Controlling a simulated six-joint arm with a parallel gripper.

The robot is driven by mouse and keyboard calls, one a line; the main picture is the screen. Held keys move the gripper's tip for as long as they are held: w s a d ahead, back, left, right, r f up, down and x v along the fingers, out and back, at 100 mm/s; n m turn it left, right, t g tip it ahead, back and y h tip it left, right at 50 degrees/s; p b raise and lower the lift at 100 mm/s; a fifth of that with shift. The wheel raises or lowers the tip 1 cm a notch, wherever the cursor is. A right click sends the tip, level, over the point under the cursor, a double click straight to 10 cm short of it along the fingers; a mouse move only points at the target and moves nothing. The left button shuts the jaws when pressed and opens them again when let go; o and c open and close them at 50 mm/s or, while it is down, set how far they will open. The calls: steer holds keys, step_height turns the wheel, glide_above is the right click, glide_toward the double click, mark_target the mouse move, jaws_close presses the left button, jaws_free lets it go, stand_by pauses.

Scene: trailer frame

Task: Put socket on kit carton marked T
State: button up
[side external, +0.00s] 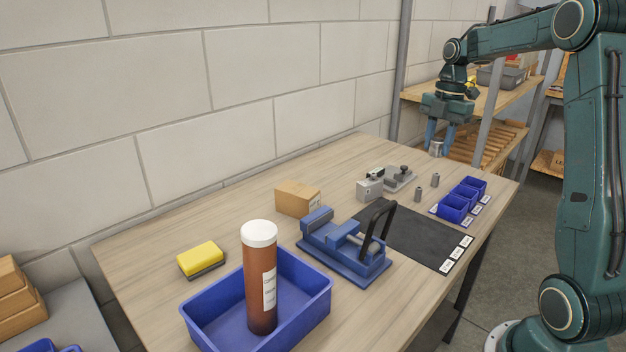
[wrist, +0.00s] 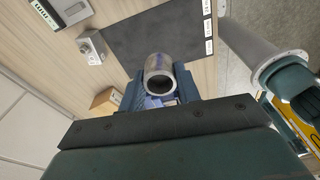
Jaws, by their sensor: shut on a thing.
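My gripper (side external: 438,148) is shut on a grey metal socket (side external: 436,149) and holds it in the air above the far end of the table. In the wrist view the socket (wrist: 160,74) is a hollow cylinder with its open end showing between the fingers. A small brown carton (side external: 298,198) sits on the table behind the blue fixture, well away from my gripper. It also shows in the wrist view (wrist: 104,100). I cannot read any T on it.
A blue clamp fixture (side external: 343,250) with a black handle stands before the carton. A dark mat (side external: 412,231), small blue bins (side external: 453,207), two small metal cylinders and grey devices (side external: 370,188) lie beyond. A blue tray (side external: 315,318) with a brown bottle (side external: 260,285) and a yellow sponge (side external: 200,257) are nearer.

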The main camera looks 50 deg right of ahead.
steer(key=w+a+f+m, duration=0.1)
steer(key=w+a+m, duration=0.25)
steer(key=w, duration=0.35)
steer(key=w+a+f+m, duration=0.1)
steer(key=w+a+m, duration=0.25)
steer(key=w, duration=0.35)
steer(key=m+t+h, duration=0.1)
steer(key=m, duration=0.7)
glide_above(304, 192)
step_height(304, 192, down, 2)
steer(key=shift+s+f, duration=0.15)
steer(key=shift+f, duration=0.95)
steer(key=shift+s+f, duration=0.1)
steer(key=shift+f, duration=0.95)
steer(key=shift+f, duration=0.1)
steer(key=shift+f, duration=1.85)
steer(key=shift+f, duration=0.15)
steer(key=o, duration=1)
